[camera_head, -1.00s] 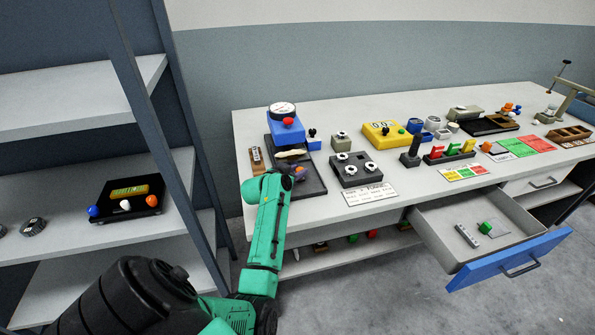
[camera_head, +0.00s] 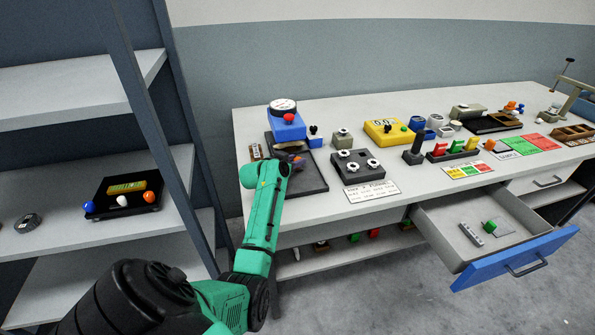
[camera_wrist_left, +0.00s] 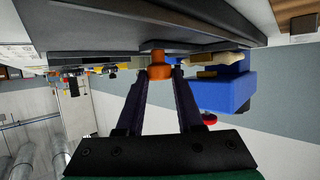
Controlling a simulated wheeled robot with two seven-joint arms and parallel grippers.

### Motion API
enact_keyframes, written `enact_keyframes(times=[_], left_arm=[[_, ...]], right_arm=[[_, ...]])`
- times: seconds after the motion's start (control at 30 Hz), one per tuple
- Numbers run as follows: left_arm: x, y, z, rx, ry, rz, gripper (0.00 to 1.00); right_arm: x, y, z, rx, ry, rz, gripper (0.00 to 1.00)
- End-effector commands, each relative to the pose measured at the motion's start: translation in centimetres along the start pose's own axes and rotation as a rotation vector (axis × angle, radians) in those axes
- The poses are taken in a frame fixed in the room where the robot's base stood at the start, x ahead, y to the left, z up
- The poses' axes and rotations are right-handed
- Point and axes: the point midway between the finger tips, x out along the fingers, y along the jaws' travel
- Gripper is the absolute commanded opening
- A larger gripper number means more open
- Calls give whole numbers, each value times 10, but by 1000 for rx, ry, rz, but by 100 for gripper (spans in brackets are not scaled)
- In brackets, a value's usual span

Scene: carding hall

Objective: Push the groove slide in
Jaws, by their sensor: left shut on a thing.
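A dark flat board (camera_head: 308,183) lies at the left end of the bench, in front of a blue gauge unit (camera_head: 286,131). My left gripper (camera_head: 295,161) is over this board in the head view, its fingers small and partly hidden by my arm. In the left wrist view the two fingers (camera_wrist_left: 159,76) are shut on an orange knob (camera_wrist_left: 157,57), which sits against the dark board (camera_wrist_left: 90,42). I take this knob to be the groove slide's; the groove itself is hidden. My right gripper is not in view.
A blue-white switch box (camera_head: 315,139) and a small grey box (camera_head: 342,138) stand beside the board. A dark box with several dials (camera_head: 358,170) is to the right. An open drawer (camera_head: 470,215) juts out. A shelf post (camera_head: 195,150) stands left of the arm.

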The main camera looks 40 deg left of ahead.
Motion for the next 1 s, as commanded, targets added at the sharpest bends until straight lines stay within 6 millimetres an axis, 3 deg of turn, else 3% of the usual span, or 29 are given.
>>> enact_keyframes(times=[0.27,0.3,0.37,0.77,1.0], left_arm=[[1,-4,-2,-1,3,-6,0],[1,-4,-2,0,3,-7,44],[1,-4,-2,0,3,-6,66],[-3,-3,0,0,0,-4,66],[-40,-4,1,1,1,-5,66]], right_arm=[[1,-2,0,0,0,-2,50],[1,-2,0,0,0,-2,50],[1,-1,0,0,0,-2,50],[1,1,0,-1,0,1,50],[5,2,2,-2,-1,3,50]])
